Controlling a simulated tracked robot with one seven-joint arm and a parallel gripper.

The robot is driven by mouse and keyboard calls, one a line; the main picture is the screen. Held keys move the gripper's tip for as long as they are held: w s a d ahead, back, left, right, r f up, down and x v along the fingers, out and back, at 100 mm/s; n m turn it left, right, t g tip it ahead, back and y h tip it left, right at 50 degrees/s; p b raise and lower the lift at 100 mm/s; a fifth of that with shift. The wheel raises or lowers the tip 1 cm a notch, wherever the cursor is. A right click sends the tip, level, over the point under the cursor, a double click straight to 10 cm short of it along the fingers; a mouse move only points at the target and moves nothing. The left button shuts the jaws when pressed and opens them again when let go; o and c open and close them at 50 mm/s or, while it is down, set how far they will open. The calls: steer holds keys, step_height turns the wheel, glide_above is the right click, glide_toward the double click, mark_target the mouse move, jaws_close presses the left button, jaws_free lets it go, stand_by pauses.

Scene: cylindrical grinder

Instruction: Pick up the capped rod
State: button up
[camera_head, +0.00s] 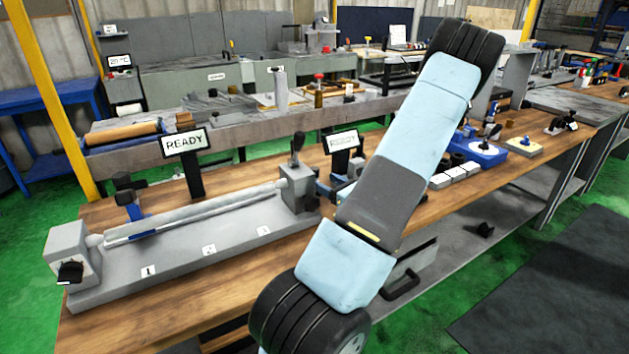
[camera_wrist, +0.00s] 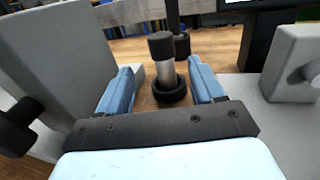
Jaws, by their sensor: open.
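In the wrist view, the capped rod (camera_wrist: 166,72) is a short, light grey metal rod standing upright, with a black cap on top and a black ring around its foot. My gripper (camera_wrist: 160,68) is open, with one blue finger on each side of the rod. Gaps show between the rod and both fingers, and nothing is held. How far the rod stands beyond the fingertips is hard to tell.
Grey blocks stand close on both sides in the wrist view, the left one (camera_wrist: 65,55) with a black knob. A dark post (camera_wrist: 173,15) rises behind the rod. In the head view, the grey grinder (camera_head: 190,250) lies left of my arm, near a READY sign (camera_head: 185,143).

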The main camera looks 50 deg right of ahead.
mark_target(318, 176)
steer(key=shift+w+d+r, duration=0.1)
steer(key=shift+w+d, duration=0.1)
steer(key=shift+w, duration=0.95)
steer(key=shift+w+d, duration=0.2)
steer(key=shift+w, duration=0.9)
jaws_close()
